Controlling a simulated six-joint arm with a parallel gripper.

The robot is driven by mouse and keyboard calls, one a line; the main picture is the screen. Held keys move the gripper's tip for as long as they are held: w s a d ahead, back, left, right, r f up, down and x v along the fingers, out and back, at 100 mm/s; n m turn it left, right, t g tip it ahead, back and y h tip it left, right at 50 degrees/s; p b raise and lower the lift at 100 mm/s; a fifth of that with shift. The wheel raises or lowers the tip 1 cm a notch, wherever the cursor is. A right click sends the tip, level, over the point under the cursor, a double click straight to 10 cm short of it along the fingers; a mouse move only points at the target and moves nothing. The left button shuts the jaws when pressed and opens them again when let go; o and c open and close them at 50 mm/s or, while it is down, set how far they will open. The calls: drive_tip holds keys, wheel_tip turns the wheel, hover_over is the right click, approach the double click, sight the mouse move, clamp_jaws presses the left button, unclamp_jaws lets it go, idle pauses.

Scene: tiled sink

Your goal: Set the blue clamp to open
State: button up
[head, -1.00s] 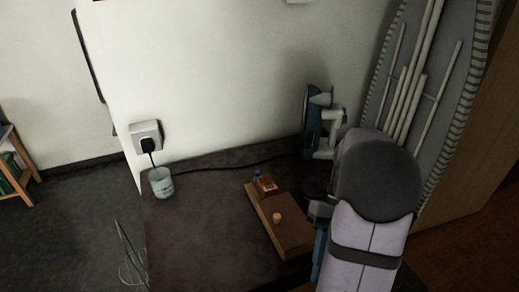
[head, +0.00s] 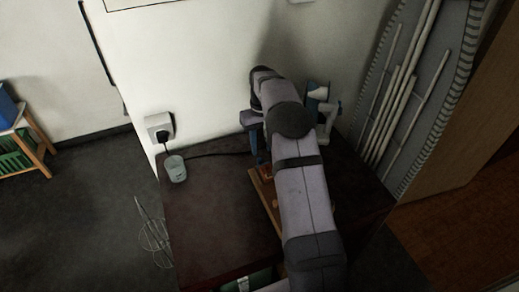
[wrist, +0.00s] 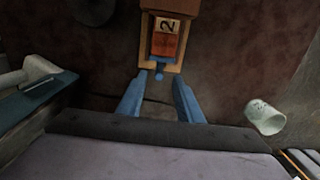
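A wooden board (head: 262,200) lies on the dark tabletop, partly hidden behind my arm. A small blue part, likely the blue clamp (wrist: 159,67), sticks out from under the block's near side. Its setting is too small to tell.
A pale cup (head: 175,169) stands at the tabletop's left edge; it also shows at right in the wrist view (wrist: 265,117). A blue-and-white iron (head: 318,106) stands behind my arm. A black cord runs from the wall socket (head: 160,127) across the back.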

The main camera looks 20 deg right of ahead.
sight(259, 159)
drive_tip(key=shift+w, duration=0.85)
drive_tip(key=shift+f+p, duration=0.85)
drive_tip(key=shift+f, duration=2.75)
clamp_jaws()
